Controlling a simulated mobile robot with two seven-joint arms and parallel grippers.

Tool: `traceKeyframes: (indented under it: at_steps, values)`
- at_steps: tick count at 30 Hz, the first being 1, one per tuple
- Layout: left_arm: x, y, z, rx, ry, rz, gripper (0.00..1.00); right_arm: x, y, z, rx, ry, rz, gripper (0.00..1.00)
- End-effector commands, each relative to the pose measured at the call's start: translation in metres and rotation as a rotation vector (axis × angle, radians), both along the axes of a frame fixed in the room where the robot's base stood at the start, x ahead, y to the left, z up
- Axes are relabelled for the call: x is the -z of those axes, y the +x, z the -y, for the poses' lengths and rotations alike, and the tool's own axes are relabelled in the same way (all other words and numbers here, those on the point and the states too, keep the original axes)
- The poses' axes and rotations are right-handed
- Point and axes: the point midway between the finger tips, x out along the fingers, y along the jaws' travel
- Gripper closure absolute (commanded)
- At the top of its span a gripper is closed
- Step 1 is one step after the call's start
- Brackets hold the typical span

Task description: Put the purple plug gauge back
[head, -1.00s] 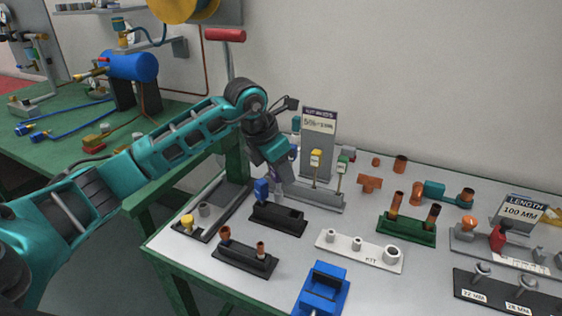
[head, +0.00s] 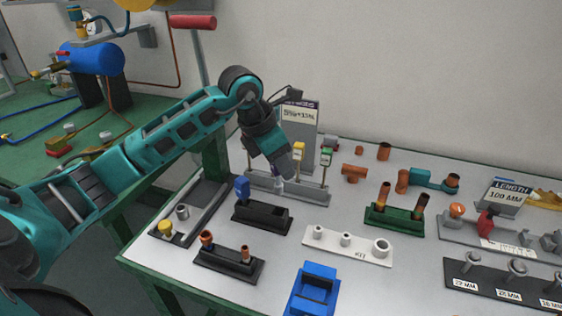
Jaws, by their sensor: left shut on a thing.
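My left gripper (head: 279,174) is shut on the purple plug gauge (head: 277,182), of which only a small purplish bit shows below the fingers. The gripper hangs over the left part of the grey gauge rack (head: 308,195), in front of its upright sign (head: 300,120). I cannot tell whether the gauge touches the rack. A yellow-topped gauge (head: 299,150) and a green-topped gauge (head: 326,157) stand upright in the rack to the right of the gripper. My right gripper is not in view.
A black block (head: 265,218) with a blue-topped piece (head: 242,188) stands in front of the rack. Nearby are a black holder with copper fittings (head: 228,262), a white holder (head: 345,248) and a green holder (head: 397,217). Bare table lies between them.

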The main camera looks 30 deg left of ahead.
Motion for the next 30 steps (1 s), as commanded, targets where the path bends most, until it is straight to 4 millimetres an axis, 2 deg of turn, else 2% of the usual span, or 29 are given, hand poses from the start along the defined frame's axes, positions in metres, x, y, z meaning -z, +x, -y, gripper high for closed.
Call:
traceKeyframes:
  at_steps: [5,17,30]
  values:
    - [0.009,0.000,0.000,0.000,0.001,0.000,0.88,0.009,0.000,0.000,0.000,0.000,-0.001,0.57]
    - [0.043,0.000,0.000,0.000,0.001,0.000,0.88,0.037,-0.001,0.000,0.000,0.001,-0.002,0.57]
    - [0.045,0.000,0.000,0.000,0.001,0.000,0.88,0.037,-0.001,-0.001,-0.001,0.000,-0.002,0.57]
